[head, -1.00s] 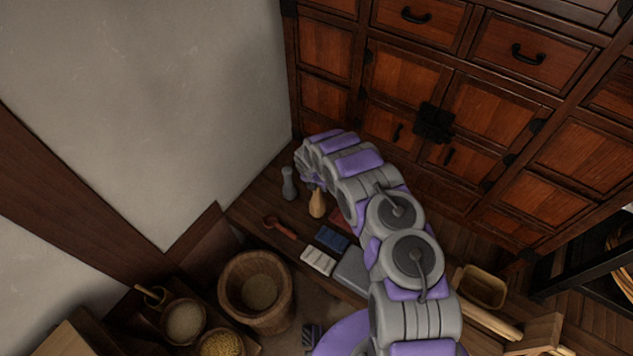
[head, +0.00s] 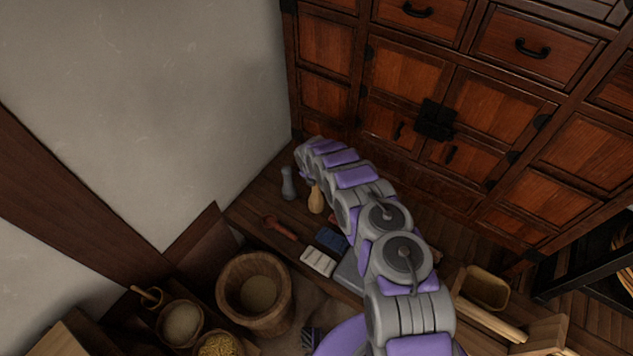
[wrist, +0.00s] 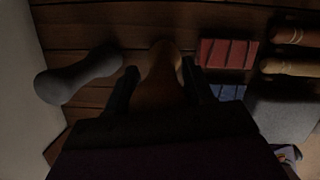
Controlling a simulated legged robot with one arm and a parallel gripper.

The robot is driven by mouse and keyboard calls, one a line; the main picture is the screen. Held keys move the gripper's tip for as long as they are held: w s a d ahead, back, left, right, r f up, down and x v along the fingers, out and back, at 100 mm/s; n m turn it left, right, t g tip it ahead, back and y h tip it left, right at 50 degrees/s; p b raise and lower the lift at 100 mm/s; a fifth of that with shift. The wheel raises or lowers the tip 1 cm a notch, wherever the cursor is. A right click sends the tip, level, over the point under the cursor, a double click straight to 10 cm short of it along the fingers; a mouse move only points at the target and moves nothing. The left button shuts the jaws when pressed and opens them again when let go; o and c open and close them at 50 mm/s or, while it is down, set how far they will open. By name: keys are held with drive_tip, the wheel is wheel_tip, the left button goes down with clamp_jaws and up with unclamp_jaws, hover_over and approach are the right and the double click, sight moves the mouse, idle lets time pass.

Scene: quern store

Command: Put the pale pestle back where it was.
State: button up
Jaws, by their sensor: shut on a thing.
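The pale pestle (head: 316,201) is upright, with its wide end down, over the wooden boards by the wall corner. In the wrist view the pale pestle (wrist: 162,68) is dim and sits between the two dark fingers of my gripper (wrist: 158,82), which is shut on it. In the head view my arm covers most of the gripper. I cannot tell whether the pestle's base touches the boards. A grey pestle (head: 288,184) stands just left of it; it also shows in the wrist view (wrist: 80,75), apart from my fingers.
A reddish-brown tool (head: 281,228) lies in front, with a blue block (head: 331,240) and a white block (head: 318,262) nearby. A red block (wrist: 227,54) lies right of the pestle. A wooden bucket (head: 256,292) stands nearer. The cabinet (head: 411,75) and wall (head: 150,100) bound the corner.

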drive_tip(key=shift+w, duration=0.1)
drive_tip(key=o, duration=1.3)
drive_tip(key=shift+r, duration=0.1)
drive_tip(key=p+v, duration=0.3)
drive_tip(key=v, duration=0.8)
drive_tip(key=shift+r, duration=0.45)
